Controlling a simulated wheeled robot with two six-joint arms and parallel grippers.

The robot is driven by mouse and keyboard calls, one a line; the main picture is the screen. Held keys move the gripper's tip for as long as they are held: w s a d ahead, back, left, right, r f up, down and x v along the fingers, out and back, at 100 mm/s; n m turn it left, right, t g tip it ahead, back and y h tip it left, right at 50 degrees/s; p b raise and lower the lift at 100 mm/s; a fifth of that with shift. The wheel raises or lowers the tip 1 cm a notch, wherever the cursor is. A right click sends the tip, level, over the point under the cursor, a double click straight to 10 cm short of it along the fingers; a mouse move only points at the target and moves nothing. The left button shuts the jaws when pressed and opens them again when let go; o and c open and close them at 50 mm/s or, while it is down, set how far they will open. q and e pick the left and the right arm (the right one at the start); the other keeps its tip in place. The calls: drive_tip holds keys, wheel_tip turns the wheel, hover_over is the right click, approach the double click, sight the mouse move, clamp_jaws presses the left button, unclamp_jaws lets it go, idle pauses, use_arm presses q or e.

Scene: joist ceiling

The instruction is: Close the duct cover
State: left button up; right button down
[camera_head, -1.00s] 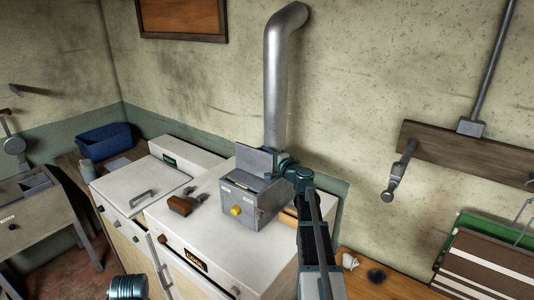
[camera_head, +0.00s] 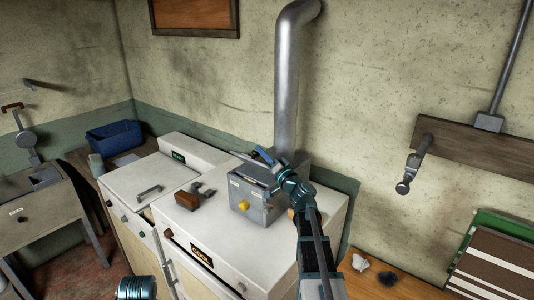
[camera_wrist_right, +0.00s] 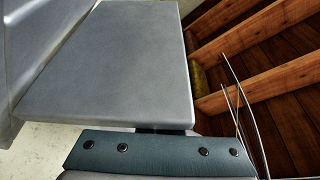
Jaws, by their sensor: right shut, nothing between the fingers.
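The grey duct box (camera_head: 250,203) with a yellow knob stands on the white cabinet top, at the foot of the metal pipe. Its cover (camera_head: 252,172) is a grey plate at the top of the box, partly hidden by my right gripper; its exact angle is hard to tell. In the right wrist view, a flat grey plate (camera_wrist_right: 110,65) that looks like the cover fills the upper middle, close to my gripper's bolted teal part. My right gripper (camera_head: 263,154) is shut and empty, at the cover's right and back side. My left gripper is out of view.
The metal pipe (camera_head: 288,95) rises right behind the box. A brown-handled object (camera_head: 190,198) lies on the cabinet top left of the box. A blue bin (camera_head: 113,137) stands far left. The wooden table (camera_head: 372,285) is at lower right.

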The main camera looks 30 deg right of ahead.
drive_tip(key=shift+s+a+f+b, duration=0.25)
drive_tip(key=shift+a+f, duration=0.1)
drive_tip(key=shift+a, duration=0.15)
drive_tip(key=shift+s+a+f+b, duration=0.15)
drive_tip(key=shift+a+f+b, duration=0.15)
drive_tip(key=shift+a, duration=0.2)
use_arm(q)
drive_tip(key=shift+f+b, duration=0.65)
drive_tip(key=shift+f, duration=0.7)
use_arm(e)
drive_tip(key=shift+s+a+f, duration=0.35)
drive_tip(key=shift+a+f, duration=0.35)
drive_tip(key=shift+a, duration=0.1)
drive_tip(key=shift+a+f, duration=0.1)
